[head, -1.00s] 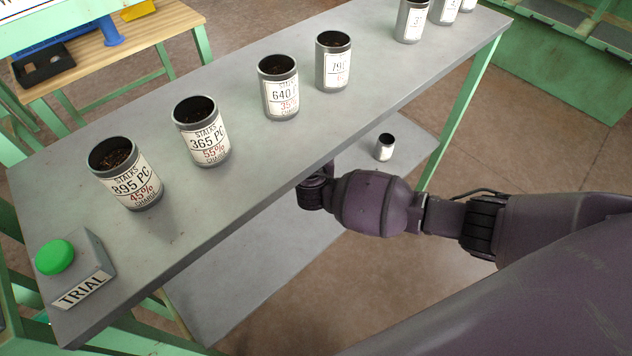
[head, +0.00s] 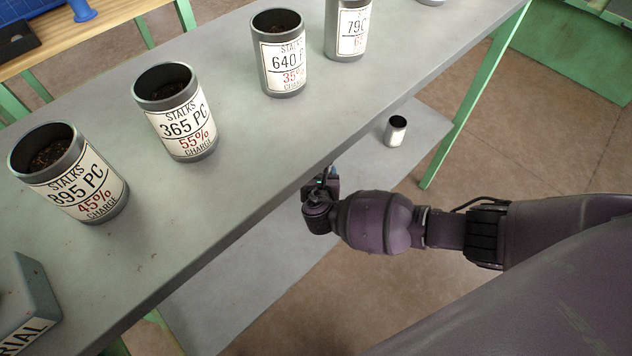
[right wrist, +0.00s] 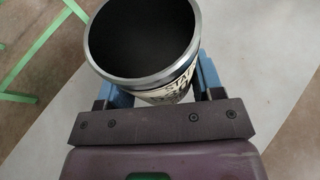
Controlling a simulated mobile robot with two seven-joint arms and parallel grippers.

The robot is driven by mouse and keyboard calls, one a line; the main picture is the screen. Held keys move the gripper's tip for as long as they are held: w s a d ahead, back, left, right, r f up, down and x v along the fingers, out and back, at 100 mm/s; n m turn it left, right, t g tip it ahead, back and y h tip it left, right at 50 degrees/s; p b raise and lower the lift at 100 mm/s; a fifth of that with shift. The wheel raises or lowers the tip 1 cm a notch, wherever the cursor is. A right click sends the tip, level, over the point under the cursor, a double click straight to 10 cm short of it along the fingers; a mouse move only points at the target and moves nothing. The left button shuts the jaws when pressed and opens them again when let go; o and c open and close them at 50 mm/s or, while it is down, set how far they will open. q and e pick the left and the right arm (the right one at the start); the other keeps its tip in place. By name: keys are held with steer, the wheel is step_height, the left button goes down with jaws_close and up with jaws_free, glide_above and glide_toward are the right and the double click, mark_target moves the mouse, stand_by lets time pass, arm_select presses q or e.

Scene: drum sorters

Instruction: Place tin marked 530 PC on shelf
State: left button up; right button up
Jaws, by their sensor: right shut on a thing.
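My right gripper (right wrist: 160,90) is shut on a dark grey metal tin (right wrist: 172,93), with blue fingers on either side of it. The tin's open top faces the wrist camera and its inside looks dark and empty. Its pale label shows only part of "STALKS"; the number cannot be read. In the head view my right gripper (head: 323,188) is by the front edge of the grey table, and the tabletop hides its fingers and the tin. A grey lower shelf (head: 255,262) lies under the table. My left gripper is not in view.
Filled tins marked 895 PC (head: 72,175), 365 PC (head: 176,112), 640 (head: 279,55) and 790 (head: 347,28) stand on the tabletop (head: 210,215). A small tin (head: 395,131) stands on the lower shelf towards the far end. A TRIAL box (head: 28,305) is at the near left.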

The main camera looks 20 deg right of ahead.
steer(key=shift+f, duration=0.45)
step_height(320, 180, down, 4)
steer(key=shift+s+f+b, duration=0.15)
steer(key=shift+f+b, duration=0.05)
steer(key=shift+b, duration=0.9)
steer(key=shift+w+r, duration=0.2)
steer(key=shift+r, duration=0.05)
steer(key=shift+f, duration=0.15)
steer(key=o, duration=0.9)
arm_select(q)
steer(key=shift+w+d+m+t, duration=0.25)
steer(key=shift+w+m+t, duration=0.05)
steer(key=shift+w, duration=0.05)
arm_select(e)
steer(key=shift+o, duration=0.2)
